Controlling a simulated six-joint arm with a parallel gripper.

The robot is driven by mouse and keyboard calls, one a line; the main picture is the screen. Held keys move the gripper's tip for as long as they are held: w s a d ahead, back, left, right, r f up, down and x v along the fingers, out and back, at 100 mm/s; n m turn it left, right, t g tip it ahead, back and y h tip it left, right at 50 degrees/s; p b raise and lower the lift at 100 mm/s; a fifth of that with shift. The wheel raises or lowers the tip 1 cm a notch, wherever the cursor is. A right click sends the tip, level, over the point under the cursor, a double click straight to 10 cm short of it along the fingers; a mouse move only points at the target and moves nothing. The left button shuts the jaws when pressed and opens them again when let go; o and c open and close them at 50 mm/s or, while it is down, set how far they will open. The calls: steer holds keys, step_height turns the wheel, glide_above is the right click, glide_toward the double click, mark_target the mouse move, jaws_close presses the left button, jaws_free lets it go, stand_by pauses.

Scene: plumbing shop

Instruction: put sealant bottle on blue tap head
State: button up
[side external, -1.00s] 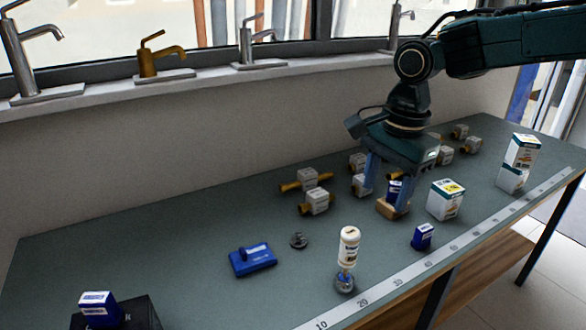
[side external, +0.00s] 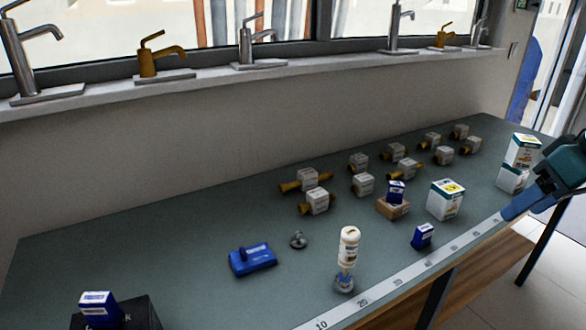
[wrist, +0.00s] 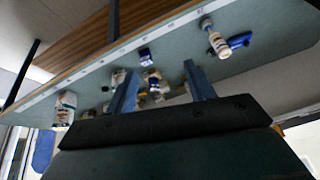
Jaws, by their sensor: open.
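The white sealant bottle (side external: 349,244) stands upright near the table's front edge. It appears to rest on top of the small tap head (side external: 344,283), which shows some blue under the bottle; the exact contact is too small to tell. In the wrist view the bottle (wrist: 217,44) is at the upper right, with the tap head (wrist: 206,23) at its end. My gripper (side external: 512,209) is at the right edge of the side view, far from the bottle. In the wrist view my gripper (wrist: 160,82) has its fingers apart, with nothing held between them.
A blue case (side external: 252,260) and a dark round fitting (side external: 298,240) lie left of the bottle. A small blue box (side external: 422,236) and white box (side external: 446,200) stand to its right. Several valves (side external: 317,201) lie behind.

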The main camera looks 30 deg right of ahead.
steer(key=shift+s+d+f+n+t, duration=0.1)
steer(key=shift+s+d+f+n, duration=0.1)
steer(key=shift+s+n, duration=0.25)
steer(key=shift+s+d+f+n+t, duration=0.1)
steer(key=shift+s+f+n, duration=0.1)
steer(key=shift+s+n, duration=0.2)
steer(key=shift+s+d+f+n+t, duration=0.1)
steer(key=shift+s+d+f+n, duration=0.1)
steer(key=shift+s+n, duration=0.2)
stand_by(0.5)
